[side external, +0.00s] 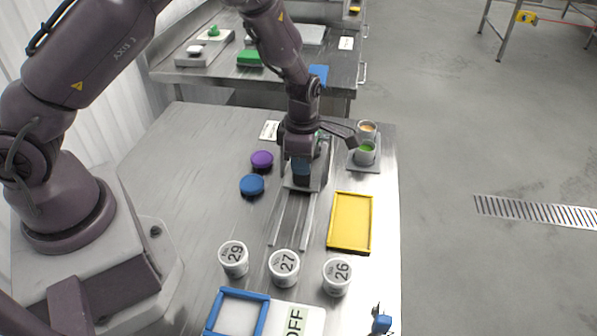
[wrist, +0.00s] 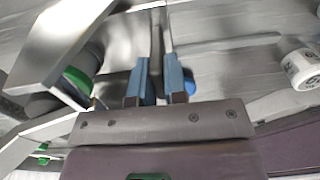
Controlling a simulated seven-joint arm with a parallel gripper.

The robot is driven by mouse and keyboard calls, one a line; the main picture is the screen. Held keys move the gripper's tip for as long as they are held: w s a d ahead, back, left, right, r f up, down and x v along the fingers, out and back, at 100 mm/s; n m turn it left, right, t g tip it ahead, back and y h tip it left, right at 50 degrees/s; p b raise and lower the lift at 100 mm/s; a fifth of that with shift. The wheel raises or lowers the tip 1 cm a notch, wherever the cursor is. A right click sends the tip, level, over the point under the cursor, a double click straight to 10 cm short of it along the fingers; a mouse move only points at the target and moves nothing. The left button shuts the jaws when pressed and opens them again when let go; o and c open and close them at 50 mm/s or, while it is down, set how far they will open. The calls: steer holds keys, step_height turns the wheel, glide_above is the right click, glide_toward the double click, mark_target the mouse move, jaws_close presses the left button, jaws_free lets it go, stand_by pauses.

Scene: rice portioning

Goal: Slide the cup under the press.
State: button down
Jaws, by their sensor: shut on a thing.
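My gripper (side external: 302,172) is low over the far end of a pair of metal rails (side external: 290,222). In the wrist view its blue fingers (wrist: 156,80) are closed on a thin grey upright piece (wrist: 156,48); I cannot tell what it belongs to. A metal structure that may be the press (side external: 326,160) is partly hidden behind my gripper. White numbered cups marked 29 (side external: 233,258), 27 (side external: 284,267) and 26 (side external: 337,276) stand near the front; one shows in the wrist view (wrist: 300,68). I cannot tell whether a cup is on the rails.
A yellow tray (side external: 331,238) lies right of the rails. Two small cups, orange-filled (side external: 367,130) and green-filled (side external: 365,153), stand at the right edge. Purple (side external: 262,159) and blue (side external: 252,184) discs lie left. A blue-framed tray (side external: 265,298) is in front.

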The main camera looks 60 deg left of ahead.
steer(key=c, duration=1.2)
jaws_free()
steer(key=shift+w+a, duration=0.3)
steer(key=shift+o, duration=0.2)
steer(key=shift+d, duration=0.1)
steer(key=shift+s, duration=0.1)
steer(key=shift+r, duration=0.15)
step_height(320, 180, up, 13)
